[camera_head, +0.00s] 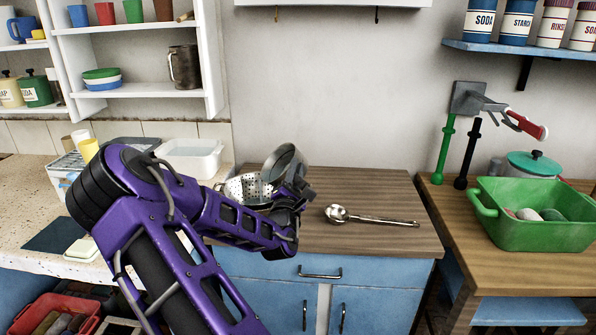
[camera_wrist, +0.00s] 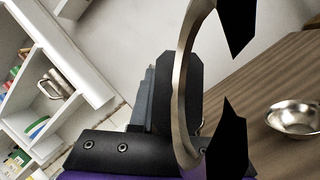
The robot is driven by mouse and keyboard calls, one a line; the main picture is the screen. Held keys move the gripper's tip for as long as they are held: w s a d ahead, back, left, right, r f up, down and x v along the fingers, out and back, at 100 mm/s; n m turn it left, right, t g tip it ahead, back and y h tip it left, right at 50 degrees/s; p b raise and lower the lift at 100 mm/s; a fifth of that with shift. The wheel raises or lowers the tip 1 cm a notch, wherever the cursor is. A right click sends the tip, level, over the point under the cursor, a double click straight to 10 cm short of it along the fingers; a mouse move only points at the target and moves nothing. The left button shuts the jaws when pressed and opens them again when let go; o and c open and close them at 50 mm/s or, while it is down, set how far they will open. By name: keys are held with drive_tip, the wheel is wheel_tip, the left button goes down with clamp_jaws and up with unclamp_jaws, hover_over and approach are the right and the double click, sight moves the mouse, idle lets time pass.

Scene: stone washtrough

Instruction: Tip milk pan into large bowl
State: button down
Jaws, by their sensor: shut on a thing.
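The milk pan (camera_head: 283,166) is a small dark grey metal pan, raised above the wooden worktop and tilted strongly, its opening facing up and left. My gripper (camera_head: 292,194) is shut on it; in the wrist view the pan's curved metal rim (camera_wrist: 181,80) runs close past the black fingers (camera_wrist: 232,80). A round perforated metal bowl (camera_head: 240,188), like a colander, stands on the worktop just left of the pan, partly hidden by my arm and the pan. I cannot make out another large bowl. I cannot tell whether anything is in the pan.
A metal ladle (camera_head: 370,217) lies right of my gripper on the worktop (camera_head: 385,190). A white basin (camera_head: 192,158) stands at the back left. A green tub (camera_head: 535,225) with several things stands on the right table. The worktop's back right is clear.

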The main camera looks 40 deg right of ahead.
drive_tip(key=shift+w+a+r+n+t, duration=0.1)
drive_tip(key=shift+w+a+n+t, duration=0.05)
drive_tip(key=shift+a+n+t, duration=0.25)
drive_tip(key=shift+w+a+r+n+t, duration=0.15)
drive_tip(key=shift+n+t, duration=0.15)
drive_tip(key=shift+n, duration=0.2)
drive_tip(key=shift+f, duration=0.1)
idle(0.5)
drive_tip(key=shift+w+a+n+t, duration=0.2)
drive_tip(key=shift+a+n+t, duration=0.2)
drive_tip(key=shift+n, duration=0.3)
drive_tip(key=shift+w+a+n+t, duration=0.15)
drive_tip(key=shift+a+n+t, duration=0.2)
drive_tip(key=shift+n, duration=0.35)
drive_tip(key=shift+a+y, duration=0.15)
drive_tip(key=shift+y, duration=0.15)
drive_tip(key=n+t, duration=0.1)
drive_tip(key=a+n+t, duration=0.1)
drive_tip(key=n, duration=0.1)
drive_tip(key=shift+w+a+y, duration=0.15)
drive_tip(key=shift+w+y, duration=0.15)
drive_tip(key=shift+w, duration=0.05)
drive_tip(key=shift+s+a, duration=0.1)
